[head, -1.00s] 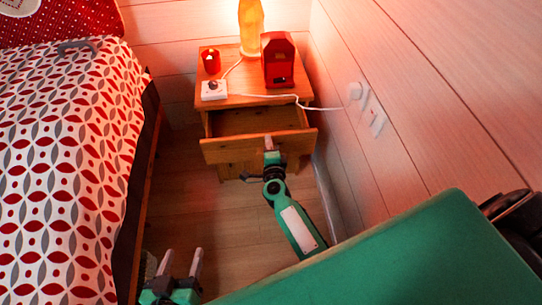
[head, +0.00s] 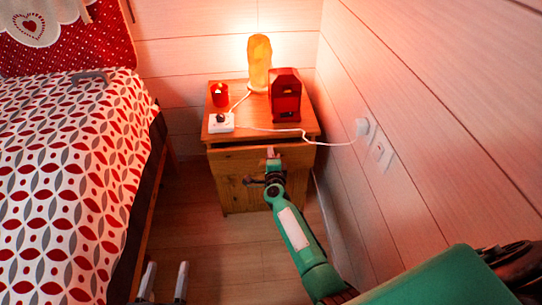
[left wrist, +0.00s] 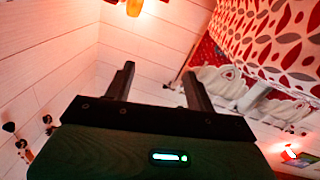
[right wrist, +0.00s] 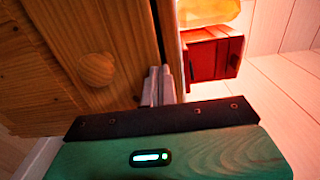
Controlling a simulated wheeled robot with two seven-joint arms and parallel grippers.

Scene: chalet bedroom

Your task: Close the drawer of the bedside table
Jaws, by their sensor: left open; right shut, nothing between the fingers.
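The wooden bedside table (head: 236,192) stands in the corner between the bed and the right wall. Its drawer front (head: 236,160) looks flush or nearly flush under the top; no open interior shows in the head view. My right gripper (head: 272,154) is shut and empty at the upper edge of the drawer front. In the right wrist view its fingertips (right wrist: 160,84) are at the dark gap beside the drawer front, which carries a round wooden knob (right wrist: 97,69). My left gripper (head: 164,280) is open and empty, low by the bed; its fingers also show in the left wrist view (left wrist: 158,88).
On the table top are a lit lamp (head: 259,62), a red lantern-shaped box (head: 285,95), a red candle (head: 220,95) and a white power strip (head: 221,122). Its cord runs to the wall socket (head: 362,128). The bed (head: 65,180) is on the left. Floor is clear between.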

